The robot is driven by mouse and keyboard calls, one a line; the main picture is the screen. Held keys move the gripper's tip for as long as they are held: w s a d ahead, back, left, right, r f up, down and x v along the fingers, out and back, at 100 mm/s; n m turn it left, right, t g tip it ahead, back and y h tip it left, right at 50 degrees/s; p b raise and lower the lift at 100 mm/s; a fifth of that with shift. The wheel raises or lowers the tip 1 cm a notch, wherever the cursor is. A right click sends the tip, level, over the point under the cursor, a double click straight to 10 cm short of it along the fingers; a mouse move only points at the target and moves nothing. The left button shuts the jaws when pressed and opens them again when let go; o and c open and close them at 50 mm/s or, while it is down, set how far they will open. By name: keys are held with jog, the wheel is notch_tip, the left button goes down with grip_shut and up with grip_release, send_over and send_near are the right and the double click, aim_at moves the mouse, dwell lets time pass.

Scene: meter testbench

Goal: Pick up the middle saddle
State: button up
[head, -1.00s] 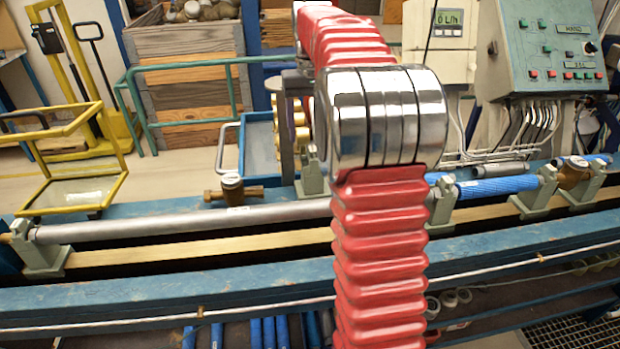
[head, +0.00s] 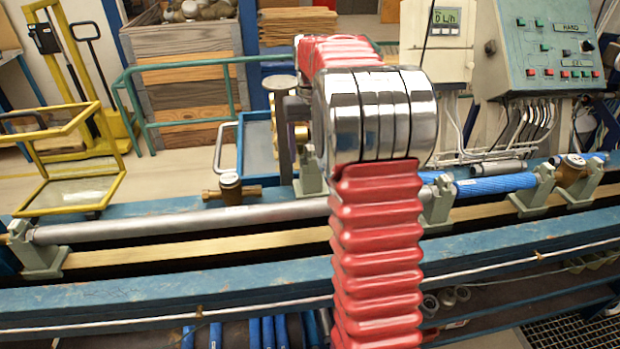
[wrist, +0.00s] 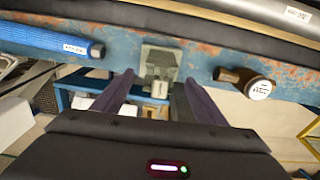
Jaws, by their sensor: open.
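The middle saddle, a grey-green block, shows in the wrist view (wrist: 160,64) on the blue bench beam, between and just beyond my fingertips. In the head view it (head: 310,180) stands on the bench behind my red arm, which hides part of it. My gripper (wrist: 158,80) is open, with one purple finger to each side of the saddle in the picture and nothing held. In the head view one finger shows left of the arm, close to the saddle; the other is mostly hidden. I cannot tell whether a finger touches the saddle.
A brass meter (head: 231,188) lies left of the saddle, behind a long grey pipe (head: 180,224). A blue pipe (head: 497,186) lies to the right. Other saddles (head: 42,252) hold pipes along the bench. A control box (head: 548,55) stands behind at right.

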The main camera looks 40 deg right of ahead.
aim_at(310, 168)
jog(key=shift+f, duration=1)
jog(key=shift+w+f, duration=0.15)
jog(key=shift+f, duration=1.15)
jog(key=shift+w+f, duration=0.1)
jog(key=shift+f, duration=1.2)
jog(key=shift+c, duration=0.6)
jog(key=c, duration=1.5)
grip_shut()
jog(key=shift+r, duration=0.2)
